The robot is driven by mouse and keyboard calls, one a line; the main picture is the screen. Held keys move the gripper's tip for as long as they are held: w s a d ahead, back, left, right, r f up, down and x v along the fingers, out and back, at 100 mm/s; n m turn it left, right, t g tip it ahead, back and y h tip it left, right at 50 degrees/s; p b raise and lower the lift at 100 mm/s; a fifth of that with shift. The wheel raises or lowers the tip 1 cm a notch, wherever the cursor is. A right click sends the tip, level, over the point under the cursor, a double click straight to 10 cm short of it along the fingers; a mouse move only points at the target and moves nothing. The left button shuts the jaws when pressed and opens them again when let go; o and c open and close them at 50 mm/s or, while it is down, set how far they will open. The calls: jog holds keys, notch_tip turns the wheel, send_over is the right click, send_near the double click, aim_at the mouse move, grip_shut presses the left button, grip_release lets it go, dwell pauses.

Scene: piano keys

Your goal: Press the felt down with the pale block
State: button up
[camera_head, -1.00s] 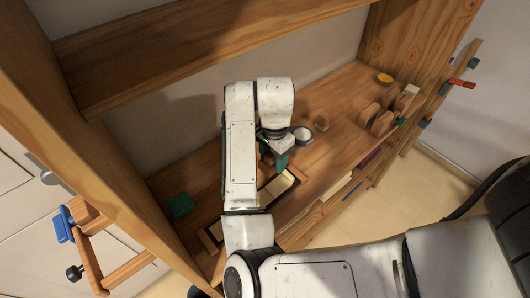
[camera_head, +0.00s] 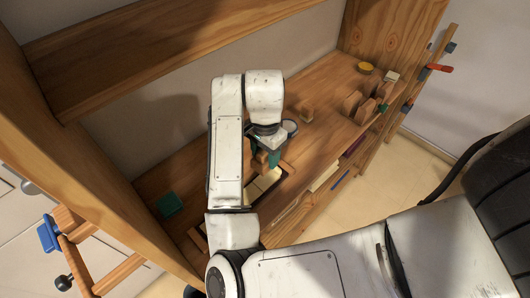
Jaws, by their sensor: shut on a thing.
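My gripper (camera_head: 264,159) is low over the shelf board, with teal fingers on either side of a small tan wooden block (camera_head: 262,157). It appears shut on this block, which I take for the pale block; the arm hides part of it. Just below the gripper in the picture lies a dark-edged frame with pale keys (camera_head: 262,184), partly covered by my arm. A flat green square (camera_head: 170,204), perhaps the felt, lies on the board at the left. I cannot tell whether any felt lies under the held block, or whether the block touches anything.
An upper shelf (camera_head: 150,45) overhangs the back.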

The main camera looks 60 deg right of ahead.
jog(key=shift+d+f+b, duration=0.25)
jog(key=shift+f+b, duration=0.6)
jog(key=shift+f, duration=0.3)
jog(key=shift+d+f+b, duration=0.25)
jog(key=shift+f+b, duration=0.55)
jog(key=shift+f, duration=0.35)
jog(key=shift+d+f+b, duration=0.25)
jog(key=shift+f+b, duration=0.6)
jog(key=shift+f, duration=0.3)
jog(key=shift+f+b, duration=0.35)
jog(key=shift+f, duration=0.2)
dwell(0.7)
jog(key=shift+r+p, duration=2.95)
jog(key=shift+r, duration=1.2)
